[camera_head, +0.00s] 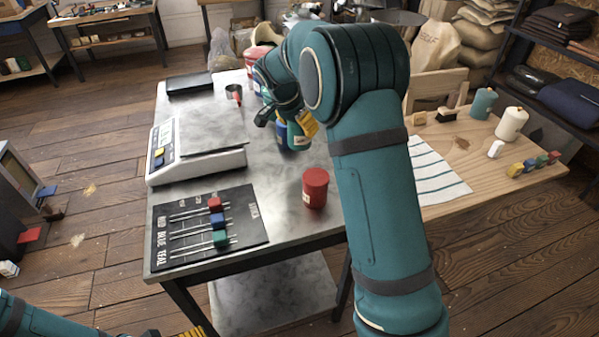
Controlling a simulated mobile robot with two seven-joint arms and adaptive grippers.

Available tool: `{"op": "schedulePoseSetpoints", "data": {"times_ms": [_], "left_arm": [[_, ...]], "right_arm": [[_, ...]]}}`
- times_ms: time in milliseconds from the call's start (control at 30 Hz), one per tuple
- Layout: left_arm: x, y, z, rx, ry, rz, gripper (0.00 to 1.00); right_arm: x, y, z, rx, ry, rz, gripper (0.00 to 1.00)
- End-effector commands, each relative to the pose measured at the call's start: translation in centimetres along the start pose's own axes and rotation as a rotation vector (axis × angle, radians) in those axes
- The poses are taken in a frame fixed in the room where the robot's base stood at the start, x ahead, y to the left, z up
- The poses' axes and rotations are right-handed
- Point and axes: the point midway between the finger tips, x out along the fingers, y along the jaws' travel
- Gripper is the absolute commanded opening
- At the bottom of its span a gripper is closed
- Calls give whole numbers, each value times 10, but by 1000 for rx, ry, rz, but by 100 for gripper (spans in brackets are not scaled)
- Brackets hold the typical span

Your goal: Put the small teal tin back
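A small tin (297,142) with blue and teal showing stands or hangs over the metal table, below my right gripper (287,121). The gripper's dark finger and yellow-marked finger are at the tin's top. Whether they are shut on it, and whether it touches the table, I cannot tell. My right arm hides much of the area behind. A red tin (315,188) stands upright nearer the table's front edge. Only a yellow-striped bit of my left gripper (190,332) shows at the bottom edge, away from the table; its fingers are out of sight.
A scale (197,160) stands at the table's left. In front lies a black board (250,232) with red, blue and teal sliders on rods. A red-rimmed scoop or cup (234,95) is farther back. A wooden table (545,172) with bottles and coloured blocks adjoins at right.

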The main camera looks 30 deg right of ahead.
Motion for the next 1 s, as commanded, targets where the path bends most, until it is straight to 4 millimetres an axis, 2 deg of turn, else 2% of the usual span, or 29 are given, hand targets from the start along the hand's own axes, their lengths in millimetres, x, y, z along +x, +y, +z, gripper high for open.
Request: {"op": "schedulePoseSetpoints", "data": {"times_ms": [133, 300, 533, 733, 1000], "left_arm": [[4, -1, 0, 1, 0, 0, 100], [10, -3, -1, 2, 3, 0, 100], [14, -5, -1, 2, 6, 0, 100], [20, -7, -2, 2, 9, 0, 100], [20, -7, -2, 2, 10, 0, 100]], "right_arm": [[13, 0, 3, 18, 0, 8, 32], [38, 0, 13, 15, 0, 7, 32], [58, 0, 22, 14, 1, 8, 32], [87, 0, 34, 14, 1, 7, 32], [92, -1, 35, 14, 1, 4, 32]]}}
